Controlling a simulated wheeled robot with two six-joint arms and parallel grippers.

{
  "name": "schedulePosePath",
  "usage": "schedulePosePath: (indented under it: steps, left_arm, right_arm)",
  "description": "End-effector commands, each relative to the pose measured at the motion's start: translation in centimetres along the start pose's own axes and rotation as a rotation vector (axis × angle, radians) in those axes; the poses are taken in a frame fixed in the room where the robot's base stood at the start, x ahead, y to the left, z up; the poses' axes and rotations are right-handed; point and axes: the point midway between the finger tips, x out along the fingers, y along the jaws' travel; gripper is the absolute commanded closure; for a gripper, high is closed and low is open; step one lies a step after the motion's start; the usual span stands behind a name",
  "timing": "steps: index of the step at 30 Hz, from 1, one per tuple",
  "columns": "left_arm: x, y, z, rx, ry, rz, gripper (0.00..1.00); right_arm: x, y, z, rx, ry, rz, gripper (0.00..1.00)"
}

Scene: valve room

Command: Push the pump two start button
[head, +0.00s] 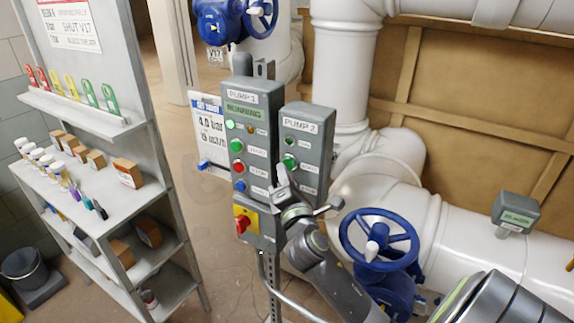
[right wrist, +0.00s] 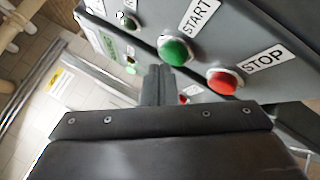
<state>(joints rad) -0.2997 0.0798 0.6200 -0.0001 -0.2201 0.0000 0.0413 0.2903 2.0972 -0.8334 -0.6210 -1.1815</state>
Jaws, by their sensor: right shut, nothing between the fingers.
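The grey PUMP 2 box (head: 318,137) stands to the right of the PUMP 1 box (head: 238,97). Its green start button (head: 290,161) shows in the head view, just above my right gripper (head: 282,178). The right wrist view shows this green button (right wrist: 175,50) beside its START label and the red stop button (right wrist: 222,82) beside STOP. In that view the shut, empty fingertips (right wrist: 157,72) are just below and left of the green button. I cannot tell whether they touch it. In the head view my gripper hides the red stop button. My left gripper is not in view.
The PUMP 1 box has a RUNNING display, several buttons and a red knob on a yellow plate (head: 243,220). A blue handwheel (head: 379,240) stands right of my right forearm, before white pipes (head: 470,241). A stocked shelf (head: 90,190) stands left, with open floor between.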

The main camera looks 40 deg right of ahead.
Motion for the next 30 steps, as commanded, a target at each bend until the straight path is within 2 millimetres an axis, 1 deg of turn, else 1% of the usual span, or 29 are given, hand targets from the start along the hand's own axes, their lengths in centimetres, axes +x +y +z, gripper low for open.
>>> schedulePosePath:
  steps: [30]
  left_arm:
    - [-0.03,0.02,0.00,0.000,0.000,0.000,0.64]
  right_arm:
    - [0.64,-0.47,0.45,-0.001,0.000,0.000,1.00]
